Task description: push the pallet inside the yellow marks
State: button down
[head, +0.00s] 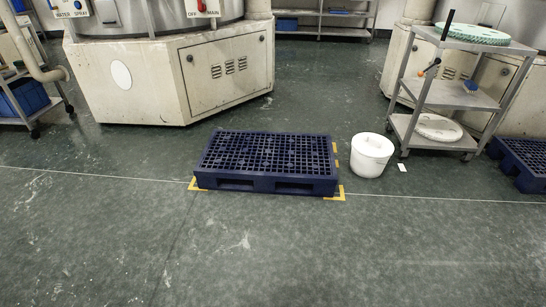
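A dark blue plastic pallet (266,156) with a grid top lies flat on the green floor, in the middle of the head view. Yellow corner marks show on the floor around it. One mark (193,184) is at its near left corner, partly under the pallet. Another mark (337,194) lies at its near right corner, just outside the edge. A third yellow piece (335,148) shows along its right side towards the back. The far left corner mark cannot be seen. My gripper is not in view.
A white bucket (371,156) stands close to the pallet's right, with a small white tag (402,168) beside it. A large machine (150,80) stands behind. A steel cart (455,95) and another blue pallet (522,160) are at right. The near floor is clear.

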aim_at(264, 162)
jog(key=i, duration=0.9)
jog(key=i+j, duration=0.15)
jog(key=i, duration=0.8)
jog(key=i+z, duration=0.5)
jog(key=i+j+z, duration=0.1)
jog(key=i+z, duration=0.35)
jog(key=i+l, duration=0.15)
jog(key=i, duration=0.2)
jog(key=i+l+u, duration=0.15)
jog(key=i, duration=0.15)
jog(key=u, duration=0.45)
jog(key=i+l+u, duration=0.1)
jog(key=u, duration=0.8)
jog(key=l+u, duration=0.15)
jog(key=u, duration=0.25)
jog(key=i+u, duration=0.1)
jog(key=u, duration=0.35)
jog(key=l+u, duration=0.15)
jog(key=u, duration=0.75)
jog(key=l+u, duration=0.15)
jog(key=u, duration=0.3)
jog(key=k+j, duration=0.05)
